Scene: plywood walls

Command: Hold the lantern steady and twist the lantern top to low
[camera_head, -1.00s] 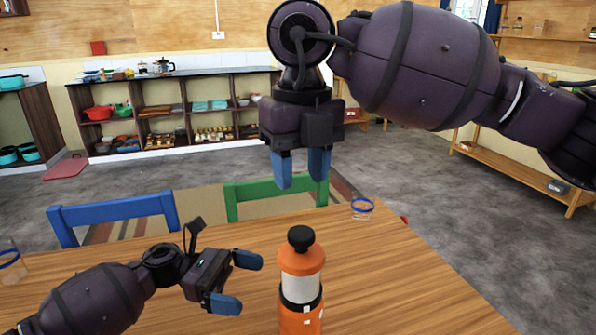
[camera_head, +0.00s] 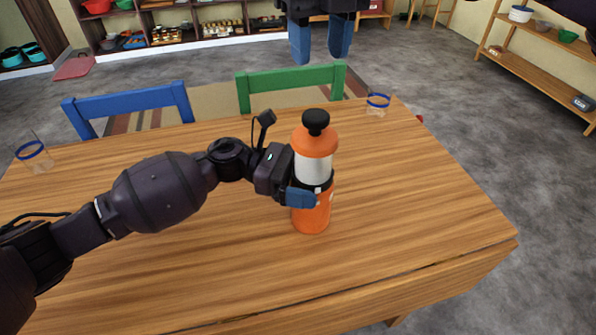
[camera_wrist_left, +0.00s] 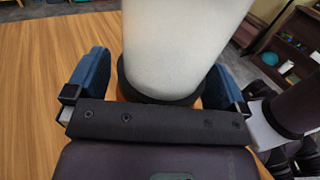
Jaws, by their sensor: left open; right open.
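The lantern (camera_head: 312,209) stands upright on the wooden table, with an orange body, a pale middle section, an orange top (camera_head: 315,141) and a black knob (camera_head: 316,121). My left gripper (camera_head: 304,196) is open at its middle, with one blue finger in front of it and the other hidden behind. In the left wrist view the pale section and black band of the lantern (camera_wrist_left: 183,45) sit between the two blue fingers. My right gripper (camera_head: 320,42) is open and empty, high above and beyond the lantern, cut off by the top edge.
The table (camera_head: 420,215) is clear around the lantern. A blue-banded glass (camera_head: 377,104) stands at its far right, another (camera_head: 34,152) at its far left. A green chair (camera_head: 290,85) and a blue chair (camera_head: 128,105) stand behind the table.

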